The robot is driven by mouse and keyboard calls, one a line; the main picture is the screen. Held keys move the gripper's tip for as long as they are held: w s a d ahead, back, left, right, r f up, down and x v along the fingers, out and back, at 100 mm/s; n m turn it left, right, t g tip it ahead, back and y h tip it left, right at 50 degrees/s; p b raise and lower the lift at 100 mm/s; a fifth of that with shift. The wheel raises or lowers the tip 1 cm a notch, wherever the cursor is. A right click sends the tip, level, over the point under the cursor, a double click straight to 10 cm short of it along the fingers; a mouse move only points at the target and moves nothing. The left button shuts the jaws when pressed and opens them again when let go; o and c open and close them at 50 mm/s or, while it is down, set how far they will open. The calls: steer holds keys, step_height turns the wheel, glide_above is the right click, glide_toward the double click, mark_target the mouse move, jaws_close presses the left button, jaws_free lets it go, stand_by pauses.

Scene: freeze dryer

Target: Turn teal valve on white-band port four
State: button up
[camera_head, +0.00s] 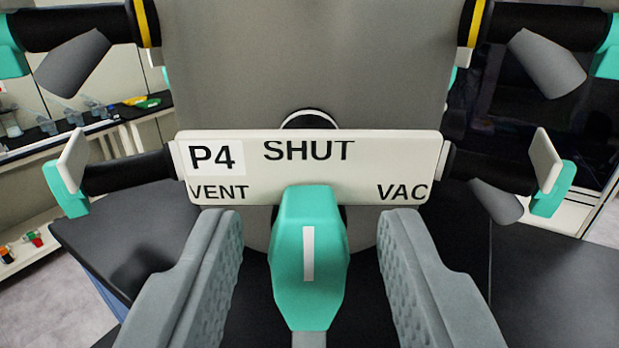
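The teal valve (300,258) is in the lower middle, with a white line on its face that stands upright. Behind and above it is a white label plate (360,165) reading P4, with SHUT at the top middle, VENT at lower left and VAC at lower right. Part of a white band (308,112) shows around the port above the plate. My gripper (309,235) is open. Its grey ridged fingers stand on either side of the valve, with a gap visible on each side.
A grey drum (310,60) stands behind the plate. Other teal valves (66,190) and (550,190) stick out at left and right. Yellow-banded ports (147,22) are above. A bench with flasks is at far left; dark worktops (550,280) lie below.

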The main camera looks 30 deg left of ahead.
steer(key=shift+w+a, duration=0.3)
steer(key=shift+w, duration=0.15)
jaws_close()
steer(key=shift+m, duration=0.4)
steer(key=m, duration=0.3)
steer(key=d+m, duration=0.1)
steer(key=m, duration=0.3)
steer(key=f+m, duration=0.1)
steer(key=m, duration=0.3)
steer(key=shift+w+d, duration=0.2)
steer(key=shift+w, duration=0.2)
